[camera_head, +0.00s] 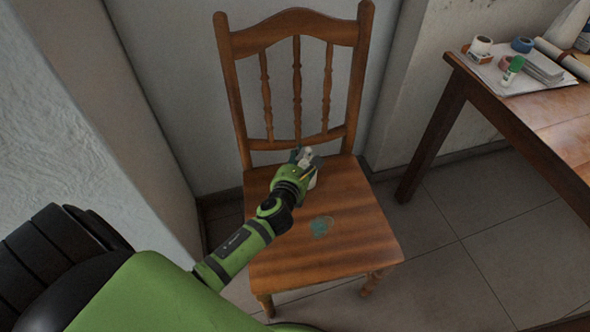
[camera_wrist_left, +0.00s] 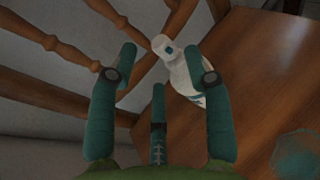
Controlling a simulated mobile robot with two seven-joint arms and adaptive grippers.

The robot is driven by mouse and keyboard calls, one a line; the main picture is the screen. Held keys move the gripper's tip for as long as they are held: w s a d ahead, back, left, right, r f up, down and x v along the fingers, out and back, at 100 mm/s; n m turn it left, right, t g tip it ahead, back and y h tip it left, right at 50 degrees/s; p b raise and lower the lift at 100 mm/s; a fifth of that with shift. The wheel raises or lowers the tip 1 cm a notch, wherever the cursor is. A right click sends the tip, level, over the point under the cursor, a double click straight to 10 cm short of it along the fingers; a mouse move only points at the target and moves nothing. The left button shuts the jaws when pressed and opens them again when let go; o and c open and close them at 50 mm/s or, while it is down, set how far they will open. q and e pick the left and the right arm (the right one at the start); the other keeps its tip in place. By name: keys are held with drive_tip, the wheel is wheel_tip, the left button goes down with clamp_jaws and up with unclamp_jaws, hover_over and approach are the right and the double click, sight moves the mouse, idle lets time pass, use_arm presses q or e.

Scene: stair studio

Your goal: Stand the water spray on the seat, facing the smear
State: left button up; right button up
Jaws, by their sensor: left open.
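The wooden chair's seat (camera_head: 350,205) bears a green-teal smear (camera_head: 321,227), which also shows at the lower right of the left wrist view (camera_wrist_left: 297,154). The white water spray (camera_head: 312,181) is at the back of the seat, mostly hidden by my left gripper (camera_head: 306,157) in the head view. In the left wrist view the spray (camera_wrist_left: 178,66) shows beyond the fingers, its lower part behind the right-hand finger. My left gripper (camera_wrist_left: 161,55) is open, with its fingers apart. I cannot tell which way the nozzle faces. My right gripper is out of view.
The chair's spindled backrest (camera_head: 297,85) rises close behind my left gripper, with a wall behind it. A wooden table (camera_head: 540,115) at the right holds tape rolls, a green-capped glue stick (camera_head: 513,70) and papers. The front of the seat is clear.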

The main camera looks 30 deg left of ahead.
use_arm(q)
drive_tip(key=p+v, duration=0.1)
drive_tip(key=v, duration=0.7)
drive_tip(key=shift+s, duration=0.15)
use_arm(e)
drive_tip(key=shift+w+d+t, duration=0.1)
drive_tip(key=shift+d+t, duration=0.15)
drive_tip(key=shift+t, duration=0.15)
use_arm(q)
drive_tip(key=shift+r, duration=0.1)
idle(1.1)
